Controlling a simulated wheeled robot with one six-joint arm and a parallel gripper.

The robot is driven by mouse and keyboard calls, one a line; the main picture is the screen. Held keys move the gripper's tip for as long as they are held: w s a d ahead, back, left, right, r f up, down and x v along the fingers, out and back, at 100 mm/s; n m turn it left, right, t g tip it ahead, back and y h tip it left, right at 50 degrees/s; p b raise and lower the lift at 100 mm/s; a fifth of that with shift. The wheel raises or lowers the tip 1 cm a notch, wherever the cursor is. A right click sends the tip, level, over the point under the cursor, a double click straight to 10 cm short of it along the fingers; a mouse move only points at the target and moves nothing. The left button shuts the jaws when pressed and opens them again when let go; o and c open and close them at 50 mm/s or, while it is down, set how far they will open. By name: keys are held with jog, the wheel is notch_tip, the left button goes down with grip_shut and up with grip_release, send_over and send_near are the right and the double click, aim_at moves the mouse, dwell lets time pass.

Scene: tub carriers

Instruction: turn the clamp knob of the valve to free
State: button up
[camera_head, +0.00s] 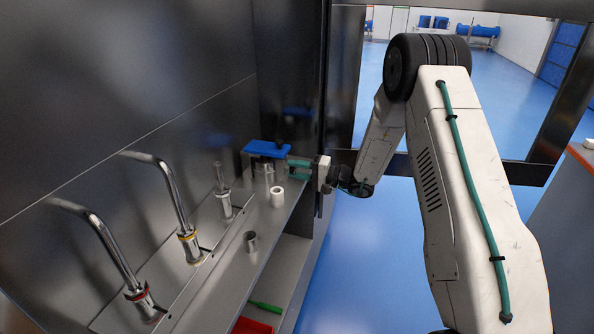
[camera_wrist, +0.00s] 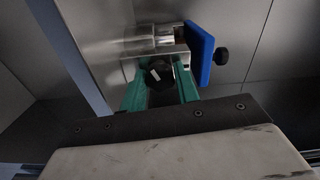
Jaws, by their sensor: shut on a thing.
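The valve is a bright metal body (camera_wrist: 155,40) with a blue plate (camera_wrist: 200,53) on its right side in the wrist view. A dark clamp knob (camera_wrist: 160,78) with a white mark sits at the near end of the valve. My gripper (camera_wrist: 158,74) has its green fingers on either side of this knob and is shut on it. In the head view the blue plate (camera_head: 265,149) is at the far end of the metal shelf, and my gripper (camera_head: 290,168) reaches it from the right. The knob is hidden there by the fingers.
Bent metal pipes (camera_head: 170,185) rise at the left. A green-handled tool (camera_head: 266,307) and a red box (camera_head: 250,326) lie below. A dark post (camera_head: 338,95) stands close by my gripper.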

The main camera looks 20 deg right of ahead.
jog(key=shift+f, duration=0.1)
dwell(0.3)
jog(key=o, duration=1)
jog(key=v, duration=0.8)
